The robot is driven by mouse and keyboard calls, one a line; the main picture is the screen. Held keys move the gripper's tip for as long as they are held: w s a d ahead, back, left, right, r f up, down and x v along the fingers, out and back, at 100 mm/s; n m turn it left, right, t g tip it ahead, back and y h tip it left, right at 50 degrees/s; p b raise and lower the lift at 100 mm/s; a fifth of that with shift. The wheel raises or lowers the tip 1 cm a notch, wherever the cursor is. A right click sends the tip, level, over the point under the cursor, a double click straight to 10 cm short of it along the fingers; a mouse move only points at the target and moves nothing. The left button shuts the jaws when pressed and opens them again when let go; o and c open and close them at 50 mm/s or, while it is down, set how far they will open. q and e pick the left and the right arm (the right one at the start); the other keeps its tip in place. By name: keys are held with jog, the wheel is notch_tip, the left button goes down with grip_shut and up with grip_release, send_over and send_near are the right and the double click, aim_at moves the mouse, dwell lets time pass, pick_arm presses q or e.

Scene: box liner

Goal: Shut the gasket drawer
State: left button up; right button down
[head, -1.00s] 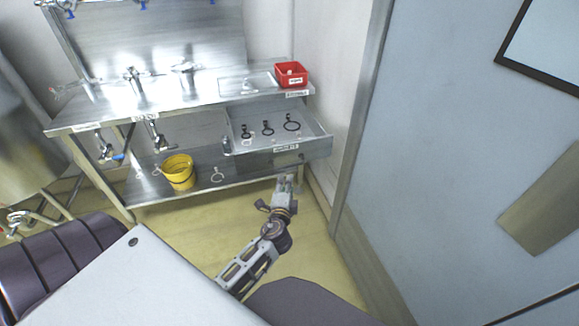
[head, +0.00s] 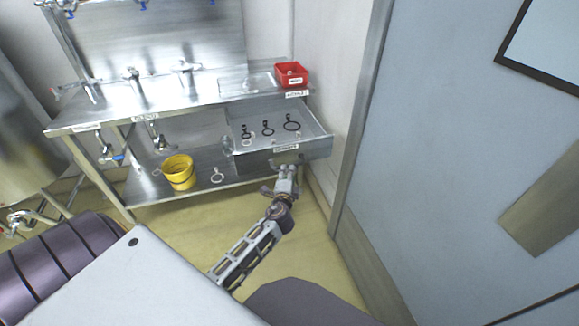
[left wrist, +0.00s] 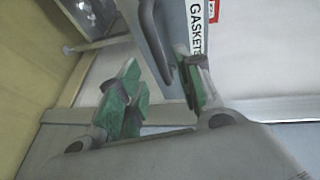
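The gasket drawer (head: 262,161) is pulled out from under the steel worktop. Several black ring gaskets (head: 268,128) lie inside it. Its front carries a white label, which reads "GASKETS" (left wrist: 196,28) in the left wrist view. My left gripper (head: 287,168) is at the drawer front, just below the label. In the left wrist view its two green-padded fingers (left wrist: 160,92) are spread apart. The dark drawer handle (left wrist: 152,40) reaches down toward the gap between them. I cannot tell whether a finger touches the drawer. My right gripper is not in view.
A red bin (head: 291,75) stands on the worktop (head: 150,105) above the drawer. A yellow bucket (head: 179,172) and a pale ring (head: 217,175) are on the lower shelf. A wall stands close to the drawer's right side.

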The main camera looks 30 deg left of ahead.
pick_arm(q)
jog(key=shift+x, duration=3.45)
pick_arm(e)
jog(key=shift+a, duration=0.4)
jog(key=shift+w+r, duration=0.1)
pick_arm(q)
jog(key=shift+c, duration=0.5)
grip_shut()
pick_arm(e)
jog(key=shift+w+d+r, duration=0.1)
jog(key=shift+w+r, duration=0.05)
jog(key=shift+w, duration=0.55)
